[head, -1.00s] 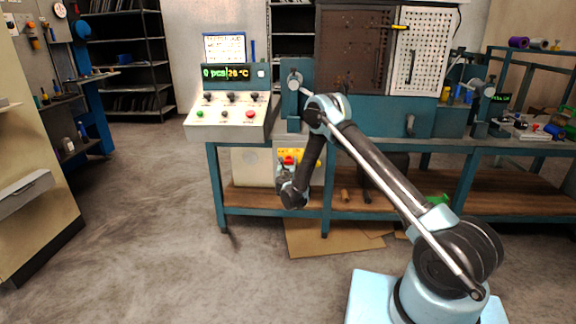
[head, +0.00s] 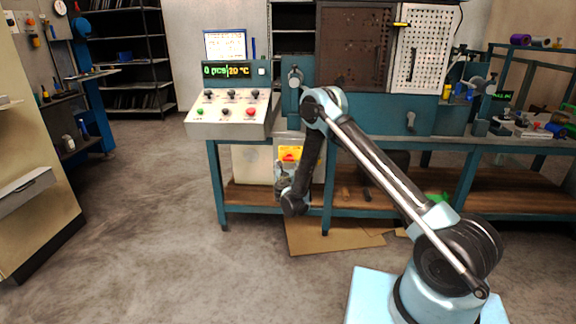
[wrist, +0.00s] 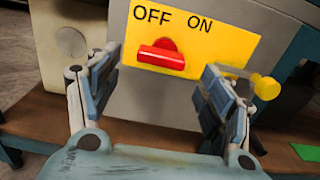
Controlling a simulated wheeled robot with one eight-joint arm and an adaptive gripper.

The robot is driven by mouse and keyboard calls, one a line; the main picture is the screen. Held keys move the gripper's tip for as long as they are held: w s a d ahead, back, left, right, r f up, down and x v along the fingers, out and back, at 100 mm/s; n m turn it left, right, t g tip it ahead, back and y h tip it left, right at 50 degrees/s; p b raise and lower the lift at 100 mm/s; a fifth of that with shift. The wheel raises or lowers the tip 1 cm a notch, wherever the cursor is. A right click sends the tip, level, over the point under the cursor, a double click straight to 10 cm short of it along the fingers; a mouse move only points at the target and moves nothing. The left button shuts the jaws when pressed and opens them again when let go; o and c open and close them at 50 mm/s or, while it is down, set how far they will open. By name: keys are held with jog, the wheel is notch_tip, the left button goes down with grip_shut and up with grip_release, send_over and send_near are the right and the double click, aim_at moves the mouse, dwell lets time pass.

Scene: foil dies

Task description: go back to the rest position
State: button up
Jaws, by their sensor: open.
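My gripper (wrist: 160,85) is open and empty in the wrist view, its two fingers apart. Between and beyond them is a yellow switch plate (wrist: 225,45) marked OFF and ON, with a red handle (wrist: 162,58) pointing to the OFF side. I cannot tell the exact gap between fingers and plate. In the head view my gripper (head: 283,178) is small, low in front of the bench, below the yellow plate (head: 291,153). My arm bends down from its elbow to it.
The teal workbench (head: 440,150) carries a control console (head: 232,115) and a press with perforated doors. Its wooden lower shelf (head: 500,192) holds small items. Flat cardboard (head: 330,242) lies on the floor. The floor at left is open, up to a beige cabinet (head: 30,140).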

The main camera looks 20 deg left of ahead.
jog(key=shift+s+d, duration=0.15)
jog(key=shift+s, duration=0.45)
